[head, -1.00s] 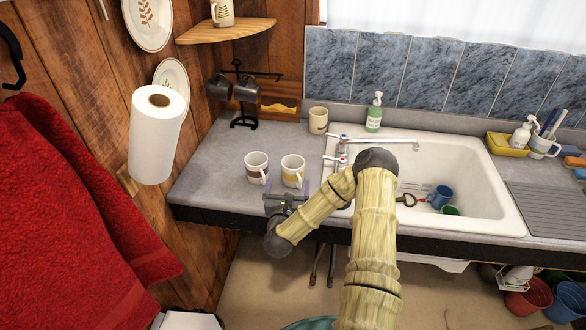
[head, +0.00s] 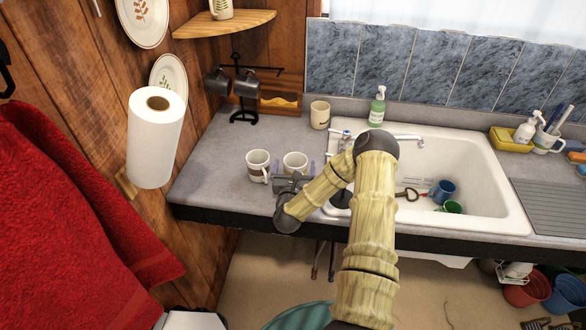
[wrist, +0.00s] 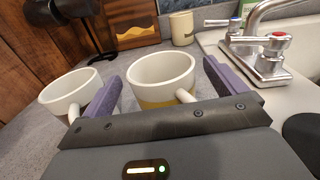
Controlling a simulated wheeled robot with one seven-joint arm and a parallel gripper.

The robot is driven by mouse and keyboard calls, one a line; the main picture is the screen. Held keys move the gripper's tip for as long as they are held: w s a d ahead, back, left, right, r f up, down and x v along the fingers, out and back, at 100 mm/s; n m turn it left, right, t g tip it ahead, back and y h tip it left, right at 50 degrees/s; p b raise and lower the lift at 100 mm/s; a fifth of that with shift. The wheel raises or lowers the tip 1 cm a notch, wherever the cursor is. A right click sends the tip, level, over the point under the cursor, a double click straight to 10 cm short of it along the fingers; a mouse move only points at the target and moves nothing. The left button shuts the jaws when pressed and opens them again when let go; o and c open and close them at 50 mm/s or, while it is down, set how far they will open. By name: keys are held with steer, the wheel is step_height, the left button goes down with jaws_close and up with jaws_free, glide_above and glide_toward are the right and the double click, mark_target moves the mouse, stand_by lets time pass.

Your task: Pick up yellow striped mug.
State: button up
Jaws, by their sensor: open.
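The yellow striped mug (head: 295,159) stands upright on the grey counter, left of the sink. My gripper (head: 292,171) is at its front side and hides its lower part in the head view. In the wrist view, the mug (wrist: 161,72) shows a cream body with a yellow band low down, between my two purple fingers. My gripper (wrist: 162,80) is open, with one finger on each side of the mug. Its handle points toward my gripper, slightly right. I cannot tell whether a finger touches it.
A brown striped mug (head: 257,160) stands close on the left; its handle (wrist: 100,107) is near my left finger. A beige mug (head: 320,115) stands farther back. The tap (wrist: 265,55) and sink (head: 470,165) are right. A dark mug rack (head: 236,92) stands behind.

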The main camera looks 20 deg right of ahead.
steer(key=shift+s+r, duration=0.1)
steer(key=shift+s, duration=0.05)
stand_by(0.3)
steer(key=c, duration=1.3)
steer(key=shift+o, duration=0.2)
step_height(320, 180, up, 10)
steer(key=b, duration=0.2)
